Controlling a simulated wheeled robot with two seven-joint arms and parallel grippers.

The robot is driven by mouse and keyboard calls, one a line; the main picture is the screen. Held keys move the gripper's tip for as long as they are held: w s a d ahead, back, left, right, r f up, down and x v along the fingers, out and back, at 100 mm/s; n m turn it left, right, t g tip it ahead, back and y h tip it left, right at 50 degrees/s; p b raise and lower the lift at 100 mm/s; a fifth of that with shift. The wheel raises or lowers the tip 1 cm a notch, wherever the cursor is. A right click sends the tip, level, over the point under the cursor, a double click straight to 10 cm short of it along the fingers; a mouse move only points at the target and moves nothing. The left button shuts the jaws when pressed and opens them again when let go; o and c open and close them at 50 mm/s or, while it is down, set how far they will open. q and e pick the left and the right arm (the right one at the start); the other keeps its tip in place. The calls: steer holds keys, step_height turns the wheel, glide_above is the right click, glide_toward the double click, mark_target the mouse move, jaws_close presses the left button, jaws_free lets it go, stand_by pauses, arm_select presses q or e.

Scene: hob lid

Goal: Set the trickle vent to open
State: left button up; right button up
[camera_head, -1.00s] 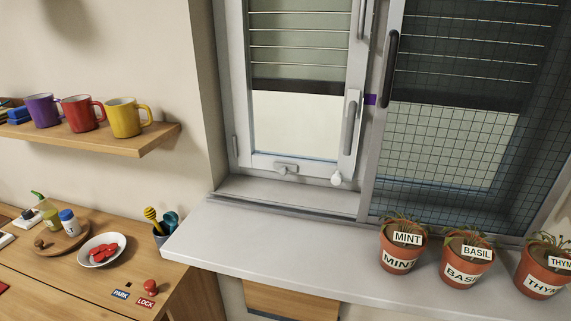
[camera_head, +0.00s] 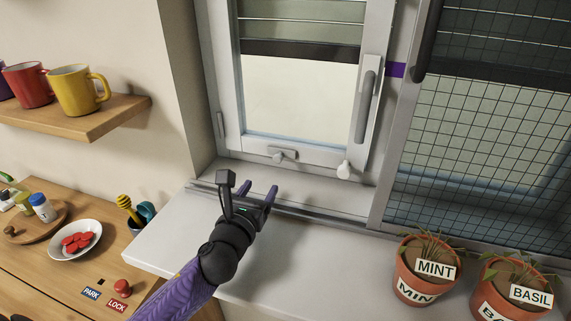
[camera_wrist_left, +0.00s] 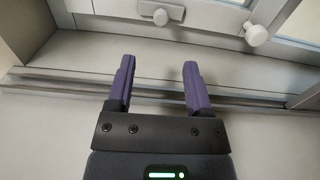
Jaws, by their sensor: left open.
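A pale plate with a small knob (camera_head: 283,155), which looks like the trickle vent's slider, is on the bottom rail of the window sash (camera_head: 240,100). It also shows at the top of the left wrist view (camera_wrist_left: 160,15). The vent's setting cannot be read. A white round knob (camera_head: 344,170) sits to its right, and also shows in the wrist view (camera_wrist_left: 256,35). My left gripper (camera_head: 256,189) is open and empty over the sill, below and in front of the plate, its purple fingers pointing toward the window. My right gripper is not in view.
The grey sill (camera_head: 185,240) is clear around my left gripper. Potted mint (camera_head: 415,287) and basil (camera_head: 500,300) stand on the sill at the right. A tall window handle (camera_head: 367,95) is on the sash's right side. A mug shelf (camera_head: 120,115) is at the left.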

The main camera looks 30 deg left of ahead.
mark_target(277, 161)
arm_select(q)
steer(key=shift+w+f, duration=0.1)
steer(key=shift+w, duration=0.25)
steer(key=b+x, duration=0.2)
steer(key=x, duration=0.6)
steer(key=shift+w+a, duration=0.1)
steer(key=shift+w, duration=0.4)
jaws_close()
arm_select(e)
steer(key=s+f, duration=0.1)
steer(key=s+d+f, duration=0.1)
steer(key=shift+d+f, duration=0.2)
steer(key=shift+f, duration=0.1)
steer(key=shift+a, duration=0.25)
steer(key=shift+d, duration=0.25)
